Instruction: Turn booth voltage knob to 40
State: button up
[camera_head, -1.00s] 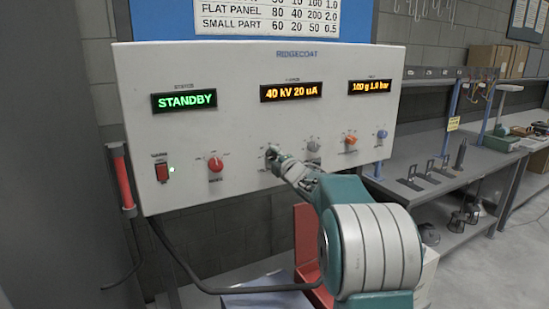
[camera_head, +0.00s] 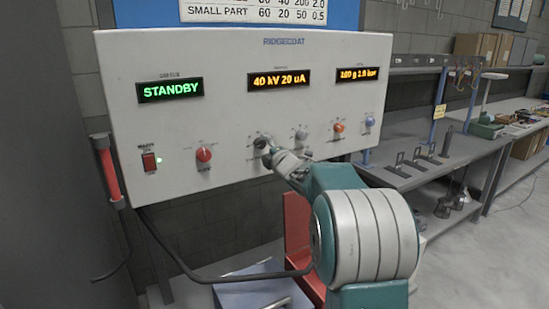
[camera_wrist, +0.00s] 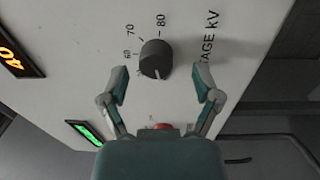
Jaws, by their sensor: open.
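The dark voltage knob (camera_head: 262,143) sits on the white control panel (camera_head: 225,115), below the amber display (camera_head: 282,79) reading 40 kV 20 uA. In the wrist view the black knob (camera_wrist: 155,59) shows beside scale marks 60, 70 and 80 and lettering ending in "TAGE kV". A light mark shows at the knob's lower edge; the lower scale numbers are out of sight. My gripper (camera_wrist: 160,76) is open and empty, with its fingers to either side of the knob in that picture and no visible contact. In the head view my gripper (camera_head: 281,156) is just right of and below the knob.
A red knob (camera_head: 204,154) and red switch (camera_head: 149,162) are to the left. A grey knob (camera_head: 301,133), an orange knob (camera_head: 338,127) and a blue knob (camera_head: 370,122) are to the right. The green display (camera_head: 171,89) reads STANDBY. A workbench (camera_head: 440,155) stands at right.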

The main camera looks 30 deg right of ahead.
jog(key=s, duration=1)
jog(key=shift+d+f, duration=0.15)
jog(key=shift+f, duration=0.2)
jog(key=s+a+f+m+g, duration=0.3)
jog(key=s+a+m, duration=0.3)
jog(key=s, duration=0.5)
jog(key=s+a+f+m+g, duration=0.4)
jog(key=s+a+m+g, duration=0.1)
jog(key=s, duration=0.6)
jog(key=s+a+f+m+g+h, duration=0.1)
jog(key=s+a+f+m+g, duration=0.3)
jog(key=s+a+m, duration=0.3)
jog(key=s+a+g, duration=0.1)
jog(key=s+a, duration=0.1)
jog(key=s, duration=0.2)
jog(key=shift+a+f, duration=0.2)
jog(key=shift+a, duration=0.1)
